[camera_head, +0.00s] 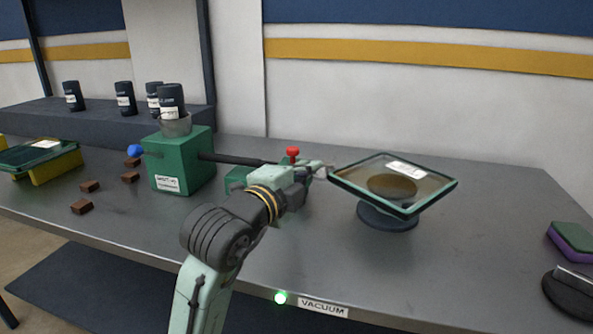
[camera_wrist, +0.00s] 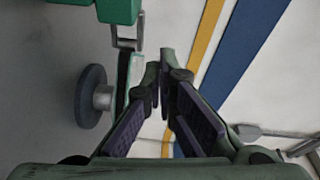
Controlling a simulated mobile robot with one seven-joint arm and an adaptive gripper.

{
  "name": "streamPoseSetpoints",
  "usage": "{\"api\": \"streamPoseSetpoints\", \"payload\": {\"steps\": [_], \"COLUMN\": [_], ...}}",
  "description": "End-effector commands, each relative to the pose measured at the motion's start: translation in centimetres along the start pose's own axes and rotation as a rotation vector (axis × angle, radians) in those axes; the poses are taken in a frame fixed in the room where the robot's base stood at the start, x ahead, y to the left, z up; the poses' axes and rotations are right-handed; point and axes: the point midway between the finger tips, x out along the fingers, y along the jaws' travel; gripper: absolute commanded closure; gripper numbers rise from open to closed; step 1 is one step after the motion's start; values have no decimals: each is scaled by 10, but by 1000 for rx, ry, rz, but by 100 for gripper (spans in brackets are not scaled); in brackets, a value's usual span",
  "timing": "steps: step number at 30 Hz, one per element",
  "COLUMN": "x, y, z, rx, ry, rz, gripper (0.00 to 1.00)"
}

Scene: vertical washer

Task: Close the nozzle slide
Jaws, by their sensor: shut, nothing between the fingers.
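A green block (camera_head: 236,178) with a red knob (camera_head: 292,154) sits at the middle of the bench, partly hidden behind my arm. A thin metal loop (camera_wrist: 127,40) sticks out from the green block (camera_wrist: 118,9) in the wrist view, close to the glass panel. I cannot tell for certain which part is the nozzle slide. My gripper (camera_wrist: 160,84) is shut and empty, with its fingertips apart from the loop and the block. In the head view my gripper is beside the green block, its fingers unclear.
A tilted glass panel (camera_head: 345,178) rests on a round dark stand (camera_head: 388,217) to the right. A black rod (camera_head: 235,160) joins a green box (camera_head: 183,165) to the block. Brown pieces (camera_head: 82,207) lie at left.

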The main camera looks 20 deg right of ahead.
Motion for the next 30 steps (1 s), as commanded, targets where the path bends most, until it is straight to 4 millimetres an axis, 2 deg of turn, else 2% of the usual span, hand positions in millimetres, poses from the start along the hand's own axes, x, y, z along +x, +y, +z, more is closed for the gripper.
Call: {"api": "streamPoseSetpoints", "payload": {"steps": [3, 7, 10, 15, 27, 30], "x": [28, 51, 52, 56, 57, 55], "y": [-3, -3, -3, -2, -1, 1], "z": [-2, 2, 22, 36, 40, 48], "rx": [-3, -3, -6, -3, -1, -1], "ry": [3, -1, -6, -3, -2, -6], "rz": [3, 2, 0, -2, -3, -3], "gripper": [100, 100, 100, 100, 100, 100]}}
